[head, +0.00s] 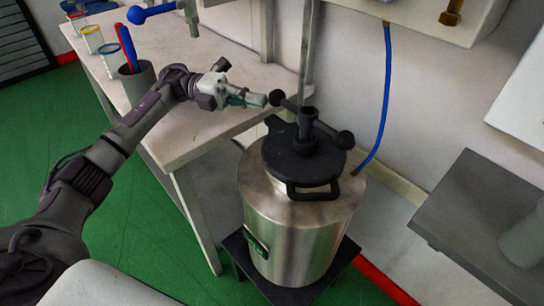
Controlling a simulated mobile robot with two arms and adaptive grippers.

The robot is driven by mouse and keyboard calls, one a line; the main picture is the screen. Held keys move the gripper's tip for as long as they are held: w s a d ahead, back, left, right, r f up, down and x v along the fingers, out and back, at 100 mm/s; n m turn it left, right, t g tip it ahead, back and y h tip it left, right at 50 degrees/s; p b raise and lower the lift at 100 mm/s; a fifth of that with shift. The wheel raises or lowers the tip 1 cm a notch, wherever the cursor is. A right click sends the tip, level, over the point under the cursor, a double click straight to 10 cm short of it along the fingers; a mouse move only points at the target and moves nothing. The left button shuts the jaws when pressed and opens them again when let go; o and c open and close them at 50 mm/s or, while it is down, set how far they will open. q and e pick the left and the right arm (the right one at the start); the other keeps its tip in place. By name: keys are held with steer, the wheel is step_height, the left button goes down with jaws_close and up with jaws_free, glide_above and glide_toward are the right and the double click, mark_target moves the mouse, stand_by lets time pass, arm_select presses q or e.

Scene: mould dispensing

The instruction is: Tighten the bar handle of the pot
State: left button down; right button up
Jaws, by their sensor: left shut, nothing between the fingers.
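The metal pot (296,215) stands upright in the middle of the head view, with a black lid (290,160) on top. The black bar handle (322,126) sits across the lid's centre post. It runs from a ball end at upper left to another at lower right. My left gripper (262,100) is shut and empty, just left of the bar's upper-left ball end. I cannot tell whether they touch. My right gripper is not in view.
The pot stands on a dark low stand (340,262). A pale table (190,130) is left of it, with a grey cup (138,82) holding red and blue tools. A blue hose (387,90) hangs behind the pot. A grey surface (480,215) lies at right.

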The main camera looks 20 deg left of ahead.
arm_select(q)
steer(key=shift+w+r, duration=0.15)
steer(key=shift+w, duration=0.05)
steer(key=shift+r, duration=0.35)
step_height(320, 180, up, 9)
steer(key=shift+s, duration=0.25)
steer(key=shift+f, duration=0.1)
